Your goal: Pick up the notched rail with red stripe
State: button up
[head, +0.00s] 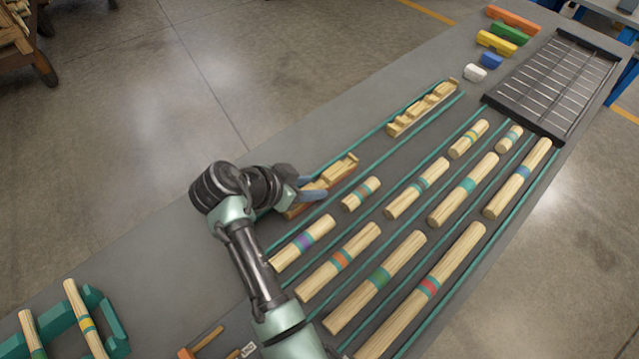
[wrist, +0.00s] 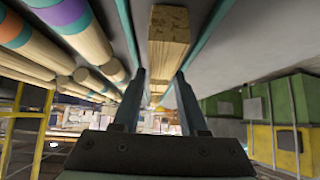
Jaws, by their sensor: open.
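A wooden notched rail (head: 340,170) lies on the grey table in the left lane, with a reddish-orange band along its near side. My gripper (head: 311,188) is over its middle and hides part of it. In the wrist view, the open fingers (wrist: 160,76) have the pale wooden rail (wrist: 168,38) between them in the picture. Nothing shows as clamped, and I cannot tell whether either finger touches the wood. A second notched rail (head: 422,108) lies farther up the same lane; no red shows on it.
Teal strips (head: 375,150) divide the table into lanes. Several round wooden rods with coloured bands, such as a purple-banded one (head: 303,242), lie close right of the rail. A black slotted rack (head: 550,85) and coloured blocks (head: 502,34) are at the far end.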

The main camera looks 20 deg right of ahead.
jog(key=shift+x, duration=1)
grip_shut()
jog(key=shift+r, duration=0.1)
